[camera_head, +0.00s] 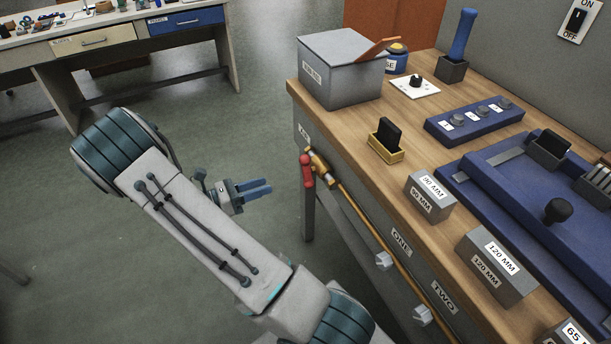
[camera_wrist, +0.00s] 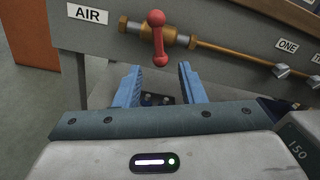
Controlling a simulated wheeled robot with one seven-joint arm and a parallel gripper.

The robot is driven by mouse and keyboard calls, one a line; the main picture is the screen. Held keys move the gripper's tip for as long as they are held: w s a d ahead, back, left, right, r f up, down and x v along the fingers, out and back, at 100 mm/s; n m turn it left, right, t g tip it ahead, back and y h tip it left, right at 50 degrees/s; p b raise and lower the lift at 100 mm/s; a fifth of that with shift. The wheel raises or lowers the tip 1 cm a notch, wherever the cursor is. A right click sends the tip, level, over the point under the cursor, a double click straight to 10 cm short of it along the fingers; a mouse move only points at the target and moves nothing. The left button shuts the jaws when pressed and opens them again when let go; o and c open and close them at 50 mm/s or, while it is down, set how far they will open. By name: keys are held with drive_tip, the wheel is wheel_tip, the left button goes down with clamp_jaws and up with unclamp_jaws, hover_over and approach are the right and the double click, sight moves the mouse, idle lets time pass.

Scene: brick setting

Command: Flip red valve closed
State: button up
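The red valve (camera_head: 308,171) is a red lever handle on a brass body at the upper end of a brass pipe along the bench's front face. In the wrist view the red valve (camera_wrist: 157,38) stands upright, crosswise to the pipe, with a round knob at its top. My gripper (camera_head: 262,188) has blue fingers and is left of the valve, apart from it. In the wrist view my gripper (camera_wrist: 157,75) is open, its fingers spread below the handle with nothing between them.
The brass pipe (camera_head: 364,214) runs down right along the bench front past drawer knobs (camera_head: 384,260). An "AIR" label (camera_wrist: 88,14) is left of the valve. The wooden bench top (camera_head: 345,118) carries a grey box, blocks and blue fixtures. The floor (camera_head: 262,75) left of the bench is clear.

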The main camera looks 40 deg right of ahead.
sight(306, 171)
drive_tip(key=b+x, duration=0.1)
drive_tip(key=x, duration=1.3)
drive_tip(key=shift+w, duration=0.2)
drive_tip(key=shift+a, duration=0.1)
clamp_jaws()
